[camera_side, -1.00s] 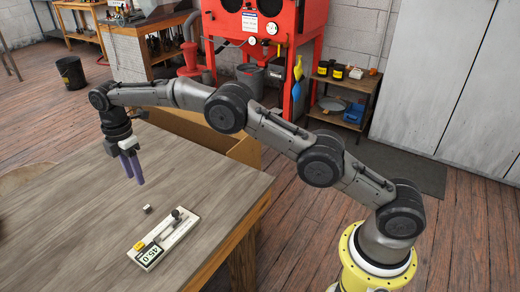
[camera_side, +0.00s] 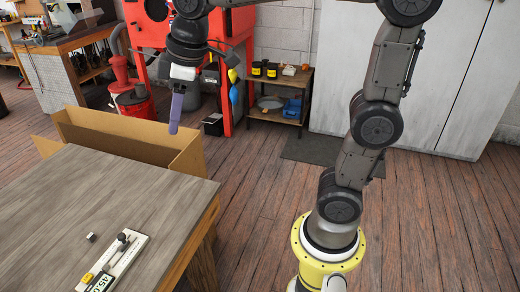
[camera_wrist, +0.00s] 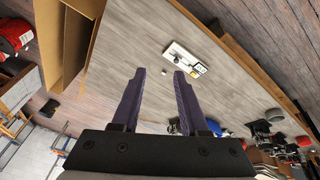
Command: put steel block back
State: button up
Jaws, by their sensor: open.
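The steel block (camera_side: 91,237), a small grey cube, sits on the wooden table (camera_side: 80,190) just beyond the white gauge board (camera_side: 128,258). The board carries a black-topped post, a yellow part and a display. In the wrist view, the steel block (camera_wrist: 164,72) is a tiny speck between my fingertips' directions, and the board (camera_wrist: 180,54) is right of it.
An open cardboard box (camera_side: 135,145) stands against the table's far side, below and left of my gripper. A red cabinet (camera_side: 140,32) and a small shelf (camera_side: 282,100) stand behind. Most of the tabletop is clear.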

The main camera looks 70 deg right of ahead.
jog(key=s+d+f+m+t, duration=0.1)
jog(key=s+f+m, duration=0.2)
jog(key=s, duration=0.5)
jog(key=s+d+f+m, duration=0.2)
jog(key=s+f+m, duration=0.1)
jog(key=s, duration=0.6)
jog(key=shift+f+t, duration=0.4)
jog(key=shift+f, duration=0.05)
